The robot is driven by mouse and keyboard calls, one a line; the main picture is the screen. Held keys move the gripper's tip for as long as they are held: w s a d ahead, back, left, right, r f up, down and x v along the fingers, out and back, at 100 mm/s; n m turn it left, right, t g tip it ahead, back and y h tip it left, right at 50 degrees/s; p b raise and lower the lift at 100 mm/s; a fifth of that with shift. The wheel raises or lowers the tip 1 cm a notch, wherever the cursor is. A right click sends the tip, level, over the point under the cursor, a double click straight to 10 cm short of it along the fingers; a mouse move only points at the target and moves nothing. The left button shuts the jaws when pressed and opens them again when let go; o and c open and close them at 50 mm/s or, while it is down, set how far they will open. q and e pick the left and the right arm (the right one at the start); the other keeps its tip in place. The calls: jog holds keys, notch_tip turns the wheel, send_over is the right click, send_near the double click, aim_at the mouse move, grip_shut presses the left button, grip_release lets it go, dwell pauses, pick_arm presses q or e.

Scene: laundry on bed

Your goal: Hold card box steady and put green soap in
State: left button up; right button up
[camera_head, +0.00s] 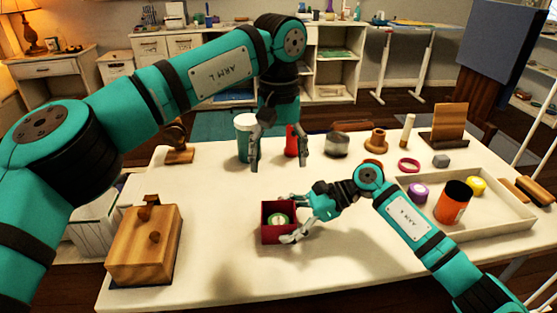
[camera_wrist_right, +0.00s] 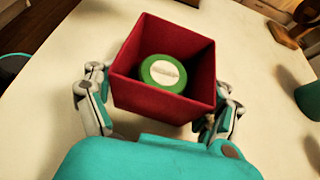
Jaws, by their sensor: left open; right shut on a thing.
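The card box (camera_head: 265,235) is a dark red, open-topped box on the white table. It also shows large in the right wrist view (camera_wrist_right: 150,98). The green soap (camera_head: 279,220), a round green piece with a white label, lies inside the box; it shows in the right wrist view too (camera_wrist_right: 163,73). My right gripper (camera_head: 288,219) is shut on the box, with a finger on each side of it. My left gripper (camera_head: 279,165) is open and empty, hanging above the table behind the box, in front of a green cup and a red object.
A wooden box (camera_head: 145,243) stands at the left. A tray (camera_head: 500,232) at the right holds an orange jar (camera_head: 452,205), a purple item (camera_head: 417,192) and a yellow one (camera_head: 477,185). A green cup (camera_head: 244,124) and red object (camera_head: 291,141) stand behind. The front table area is clear.

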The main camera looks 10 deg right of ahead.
jog(key=o, duration=0.8)
